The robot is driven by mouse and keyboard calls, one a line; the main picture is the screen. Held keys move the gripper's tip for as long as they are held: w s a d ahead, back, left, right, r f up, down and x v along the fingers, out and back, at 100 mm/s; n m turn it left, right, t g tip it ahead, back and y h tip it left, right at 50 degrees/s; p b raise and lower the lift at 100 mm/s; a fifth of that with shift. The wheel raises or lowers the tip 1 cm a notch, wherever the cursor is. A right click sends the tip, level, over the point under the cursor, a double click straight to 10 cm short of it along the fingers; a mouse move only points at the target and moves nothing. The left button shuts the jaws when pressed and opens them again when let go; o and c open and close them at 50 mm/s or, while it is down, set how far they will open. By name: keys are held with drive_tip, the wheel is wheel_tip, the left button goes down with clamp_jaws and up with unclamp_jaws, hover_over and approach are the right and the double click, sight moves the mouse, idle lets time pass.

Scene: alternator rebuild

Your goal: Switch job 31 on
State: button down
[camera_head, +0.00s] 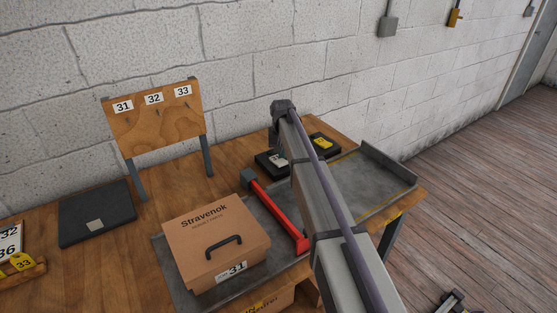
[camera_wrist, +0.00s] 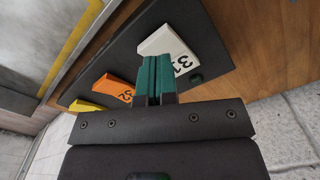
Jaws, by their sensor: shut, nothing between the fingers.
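A dark switch panel (camera_wrist: 215,50) fills the wrist view, with a row of tilted rocker-like plates. The white plate marked 31 (camera_wrist: 168,42) is at the right, the orange plate marked 32 (camera_wrist: 116,88) in the middle, and a yellow plate (camera_wrist: 88,105) at the left. A dark green round piece (camera_wrist: 196,78) sits beside the white plate. My gripper (camera_wrist: 157,58) is shut and empty, its teal fingertips over the lower left of the white plate; I cannot tell whether they touch. In the head view my arm hides part of the panel (camera_head: 266,163) and my gripper.
A Stravenok carton (camera_head: 215,240) labelled 31 stands at the front of the bench, beside a red bar (camera_head: 283,217). A metal tray (camera_head: 400,172) lies right of the panel. A board (camera_head: 155,125) marked 31, 32, 33 and a flat dark pad (camera_head: 95,212) stand left.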

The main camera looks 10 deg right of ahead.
sight(282, 162)
drive_tip(key=shift+f+b, duration=1.35)
idle(0.7)
drive_tip(key=shift+r, duration=0.1)
wheel_tip(282, 162, up, 7)
drive_tip(key=p, duration=0.7)
